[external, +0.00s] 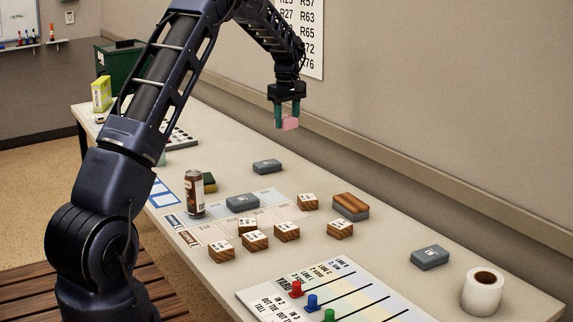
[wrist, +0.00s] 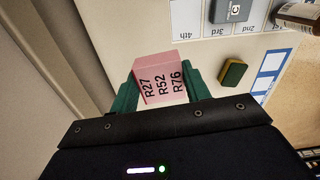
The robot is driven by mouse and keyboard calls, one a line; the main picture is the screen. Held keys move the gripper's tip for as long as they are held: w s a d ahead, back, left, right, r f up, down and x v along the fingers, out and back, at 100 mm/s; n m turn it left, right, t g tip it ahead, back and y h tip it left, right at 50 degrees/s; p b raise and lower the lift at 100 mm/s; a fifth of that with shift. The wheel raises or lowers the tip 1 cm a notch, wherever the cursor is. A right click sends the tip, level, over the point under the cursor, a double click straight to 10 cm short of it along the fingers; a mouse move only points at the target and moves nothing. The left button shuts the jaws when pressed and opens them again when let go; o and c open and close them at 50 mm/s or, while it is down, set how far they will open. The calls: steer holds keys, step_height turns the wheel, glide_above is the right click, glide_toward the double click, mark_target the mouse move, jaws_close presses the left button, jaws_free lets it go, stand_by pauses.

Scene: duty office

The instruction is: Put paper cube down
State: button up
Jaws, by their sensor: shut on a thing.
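The paper cube (wrist: 160,80) is pink with the labels R27, R52 and R76 on the face toward the wrist camera. My gripper (wrist: 160,88) is shut on it, with a green finger on each side. In the external view the pink cube (external: 290,124) hangs between the fingertips of my gripper (external: 287,115). It is held in the air above the far part of the long table (external: 390,230), near the wall. The cube's underside is hidden.
Below stand grey blocks (external: 267,166), several wooden blocks (external: 287,232), a brown can (external: 194,194) and a sponge (external: 209,182). A paper roll (external: 482,291) and a board with coloured pegs (external: 335,290) are at the near end. Bare table lies along the wall.

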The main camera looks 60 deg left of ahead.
steer(key=w+d, duration=0.3)
steer(key=d, duration=0.6)
steer(key=w+d, duration=0.3)
steer(key=d, duration=0.6)
steer(key=m, duration=0.1)
glide_above(382, 233)
step_height(382, 233, down, 20)
steer(key=shift+a, duration=0.1)
steer(key=shift+f, duration=0.15)
steer(key=o, duration=1)
